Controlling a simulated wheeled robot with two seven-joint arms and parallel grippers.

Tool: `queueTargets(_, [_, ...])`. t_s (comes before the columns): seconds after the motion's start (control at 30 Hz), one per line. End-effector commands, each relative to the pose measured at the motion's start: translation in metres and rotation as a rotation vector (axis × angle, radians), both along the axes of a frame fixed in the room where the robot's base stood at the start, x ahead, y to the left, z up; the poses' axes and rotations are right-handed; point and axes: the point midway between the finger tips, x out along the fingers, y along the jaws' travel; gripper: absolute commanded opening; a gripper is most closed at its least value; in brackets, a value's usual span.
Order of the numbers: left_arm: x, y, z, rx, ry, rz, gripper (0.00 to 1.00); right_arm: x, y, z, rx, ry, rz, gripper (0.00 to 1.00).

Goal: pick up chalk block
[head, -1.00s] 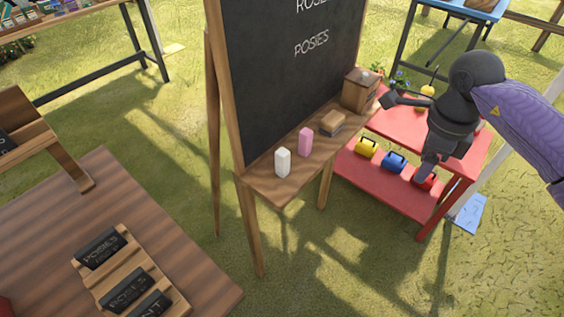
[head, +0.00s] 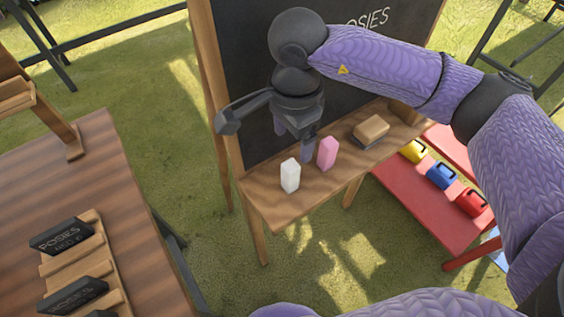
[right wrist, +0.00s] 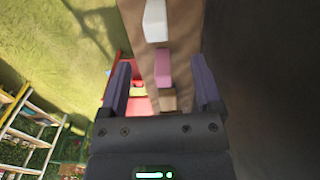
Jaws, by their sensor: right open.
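A white chalk block (head: 290,176) and a pink chalk block (head: 327,153) stand upright on the wooden ledge (head: 262,196) of the chalkboard. My right gripper (head: 294,138) is over the ledge, close to the board and just behind the two blocks as the head view sees it. In the right wrist view it is open, and the pink block (right wrist: 162,68) shows between its fingers, the white block (right wrist: 155,20) beyond them at the top. No block appears gripped. My left gripper is not in view.
The chalkboard (head: 245,60) rises right behind the ledge. A tan eraser-like block (head: 371,129) lies on the ledge to the right. A red stand (head: 425,205) with yellow, blue and red boxes is at the right. A wooden table (head: 110,190) with small signs is at the left.

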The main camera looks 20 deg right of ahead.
Motion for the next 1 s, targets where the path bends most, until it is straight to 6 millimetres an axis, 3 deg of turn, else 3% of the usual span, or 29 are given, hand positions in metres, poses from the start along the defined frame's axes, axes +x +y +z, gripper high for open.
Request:
queueTargets(0.43, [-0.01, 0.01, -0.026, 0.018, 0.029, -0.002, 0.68, -0.004, 0.003, -0.086, -0.001, 0.006, -0.005, 0.82])
queueTargets(0.67, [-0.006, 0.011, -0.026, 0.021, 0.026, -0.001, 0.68, -0.003, 0.003, -0.09, 0.001, 0.0, -0.005, 0.82])
queueTargets(1.0, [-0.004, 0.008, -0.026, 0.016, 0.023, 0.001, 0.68, -0.003, 0.003, -0.09, 0.001, 0.0, -0.005, 0.12])
